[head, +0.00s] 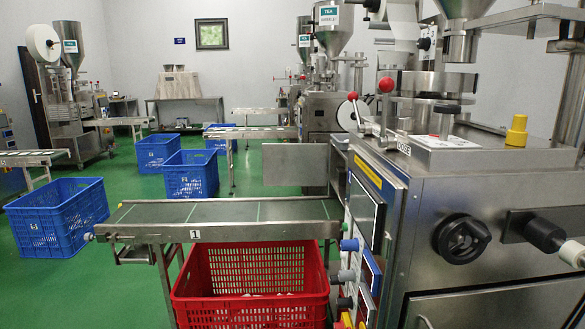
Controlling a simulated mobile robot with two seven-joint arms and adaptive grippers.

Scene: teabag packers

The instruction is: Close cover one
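A packing machine (500,200) fills the right side of the head view, close to me. A conveyor (240,211) marked with a 1 runs left from it. A flat, bare steel panel (295,165) stands upright behind the conveyor, left of the machine body; it looks like a cover swung open, but its hinge is not clear. No label marks which part is cover one. Neither of my grippers is in view.
A red crate (250,270) stands under the conveyor, against the machine. Blue crates (58,216) stand on the green floor at left, with more machines behind. A black round knob (462,239) and a roller (545,235) stick out from the machine. Floor (70,290) at lower left is clear.

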